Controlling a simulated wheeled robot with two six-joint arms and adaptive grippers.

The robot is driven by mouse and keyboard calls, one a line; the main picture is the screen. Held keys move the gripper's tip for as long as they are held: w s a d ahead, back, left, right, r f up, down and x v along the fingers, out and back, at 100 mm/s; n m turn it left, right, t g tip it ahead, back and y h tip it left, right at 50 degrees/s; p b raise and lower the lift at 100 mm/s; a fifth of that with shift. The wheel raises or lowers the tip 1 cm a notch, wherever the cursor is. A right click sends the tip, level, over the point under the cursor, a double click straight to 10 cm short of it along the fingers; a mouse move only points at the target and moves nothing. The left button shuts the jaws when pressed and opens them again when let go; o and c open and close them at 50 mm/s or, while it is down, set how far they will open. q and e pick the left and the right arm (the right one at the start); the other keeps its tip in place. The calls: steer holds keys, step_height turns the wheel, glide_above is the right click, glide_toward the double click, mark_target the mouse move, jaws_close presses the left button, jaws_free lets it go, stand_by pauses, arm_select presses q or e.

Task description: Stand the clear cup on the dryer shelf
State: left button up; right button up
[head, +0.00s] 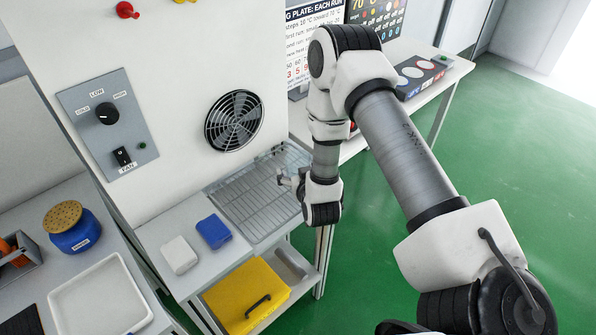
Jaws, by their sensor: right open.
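The wire rack shelf (240,206) lies below the round fan grille of the dryer panel, and its visible bars look bare. My right gripper (286,180) is over the right part of this rack, pointing left, with its fingers small in the picture and partly merged with the rack behind. It is open. I cannot make out the clear cup anywhere; it may be hidden by my right arm or too faint against the rack. My left gripper is out of the picture.
The fan (233,120) and a control plate (108,124) are on the white panel. A white block (179,255) and a blue block (214,232) lie left of the rack. A yellow case (246,296) sits below. A blue jar (75,236) and white tray (98,299) stand left.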

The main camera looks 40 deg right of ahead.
steer(key=shift+r, duration=0.1)
steer(key=b+v, duration=0.2)
steer(key=v, duration=0.6)
steer(key=shift+s+a, duration=0.1)
steer(key=shift+s, duration=0.2)
steer(key=s+a+f+n+g+y+p, duration=0.1)
steer(key=s+a+f+g, duration=0.4)
steer(key=s, duration=0.6)
steer(key=s+a+f+n+g+y+p, duration=0.2)
steer(key=s+a+f+g, duration=0.4)
steer(key=s+f, duration=0.4)
steer(key=shift+s+a+f+n+g+y, duration=0.3)
steer(key=shift+s+n+g+y, duration=0.35)
steer(key=shift+y, duration=0.55)
